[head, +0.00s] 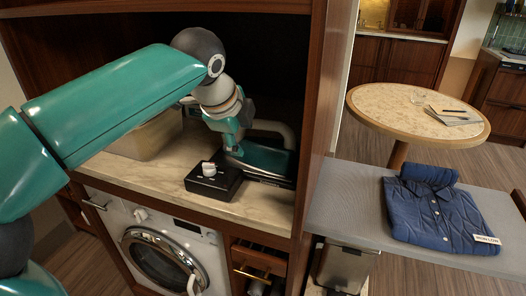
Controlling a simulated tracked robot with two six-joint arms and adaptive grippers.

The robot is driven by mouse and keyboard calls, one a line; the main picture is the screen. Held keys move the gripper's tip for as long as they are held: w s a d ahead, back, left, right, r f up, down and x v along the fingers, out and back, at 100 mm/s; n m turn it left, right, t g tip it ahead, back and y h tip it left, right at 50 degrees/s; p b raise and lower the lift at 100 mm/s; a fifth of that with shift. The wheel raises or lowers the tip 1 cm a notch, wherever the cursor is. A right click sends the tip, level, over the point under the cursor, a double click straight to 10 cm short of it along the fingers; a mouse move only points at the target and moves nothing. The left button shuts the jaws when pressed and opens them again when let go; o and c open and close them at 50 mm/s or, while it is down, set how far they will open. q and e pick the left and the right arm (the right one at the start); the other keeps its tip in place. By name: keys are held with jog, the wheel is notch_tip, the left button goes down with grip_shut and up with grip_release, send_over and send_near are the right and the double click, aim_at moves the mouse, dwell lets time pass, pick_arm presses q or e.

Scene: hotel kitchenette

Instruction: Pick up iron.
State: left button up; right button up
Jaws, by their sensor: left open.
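What looks like the iron (268,162), a dark teal body with a grey curved handle, sits on the marble counter inside the wooden cabinet niche, close to the right side wall. My left arm reaches in from the left. My left gripper (234,148) is open at the left end of the iron, its fingers pointing down and partly covering it. I cannot tell whether the fingers touch the iron. My right gripper is out of view.
A black box with a small white piece on top (213,182) stands just in front of the gripper. A beige bin (147,138) is behind my arm. The cabinet's side panel (318,120) rises close right. A folded blue jacket (440,215) lies on a grey board (345,205).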

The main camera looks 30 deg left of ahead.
aim_at(258, 121)
pick_arm(q)
jog(key=w+p, duration=0.1)
jog(key=w, duration=0.1)
jog(key=w+a, duration=0.1)
jog(key=w, duration=0.2)
jog(key=w+a+p, duration=0.1)
jog(key=w, duration=0.2)
jog(key=shift+w+p, duration=0.2)
jog(key=shift+p, duration=0.1)
jog(key=x, duration=0.2)
jog(key=shift+w+a+f, duration=0.1)
jog(key=shift+w+f, duration=0.05)
jog(key=shift+w, duration=0.05)
jog(key=shift+w+f, duration=0.25)
jog(key=shift+f, duration=0.1)
grip_shut()
jog(key=shift+r, duration=0.1)
